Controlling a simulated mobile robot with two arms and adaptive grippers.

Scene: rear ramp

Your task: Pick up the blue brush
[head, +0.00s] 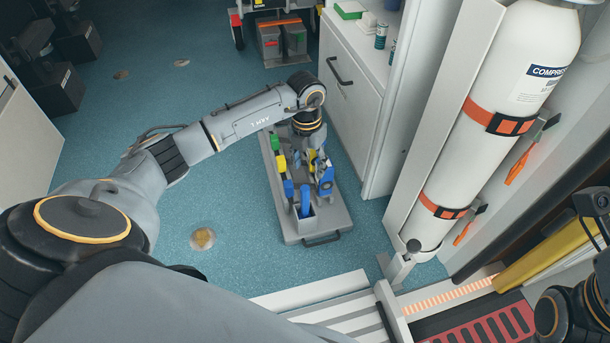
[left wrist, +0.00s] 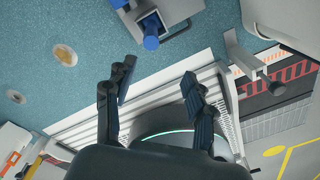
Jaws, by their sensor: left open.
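A grey tool caddy (head: 333,217) with a front handle stands on the floor and holds several coloured tools. A blue upright piece, which looks like the blue brush (head: 305,201), stands in a grey holder at the caddy's near end. It also shows in the left wrist view (left wrist: 151,41), beyond the fingers at the top. My left gripper (left wrist: 157,84) is open, with nothing between its fingers. In the head view my left wrist hangs over the caddy's far part, and its fingers are hard to make out among the tools. My right gripper is not in clear view.
A white cabinet (head: 350,110) stands close right of the caddy. A white gas cylinder (head: 490,110) is strapped farther right. A ramp with pale slats (head: 330,308) lies at the near edge. Blue floor left of the caddy is mostly clear.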

